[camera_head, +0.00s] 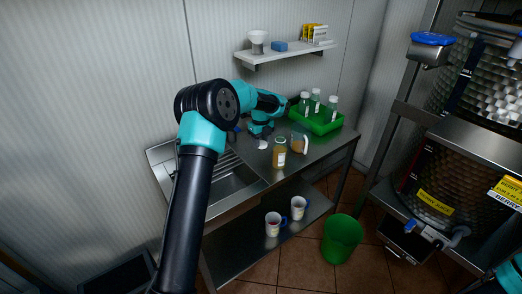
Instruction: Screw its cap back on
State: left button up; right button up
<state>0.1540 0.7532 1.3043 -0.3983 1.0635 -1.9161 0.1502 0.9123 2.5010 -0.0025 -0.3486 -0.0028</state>
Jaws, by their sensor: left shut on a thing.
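My left gripper (262,138) hangs over the metal counter, left of a jar of yellowish-brown contents (279,158). It is shut on a small white piece, which looks like the cap (262,145). The fingers are small and partly hidden by my arm. The jar stands upright on the counter with a pale label, and no white cap shows on its top. The cap is beside the jar, apart from it. My right gripper is not in view.
A clear jug (299,145) with brownish contents stands just right of the jar. Behind it, a green crate (325,127) holds several bottles with pale caps. A sink (215,187) is at the left. Two mugs stand on the lower shelf (255,235); a green bin (342,240) is on the floor.

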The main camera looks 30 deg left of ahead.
pick_arm(q)
jog(key=shift+r, duration=1.25)
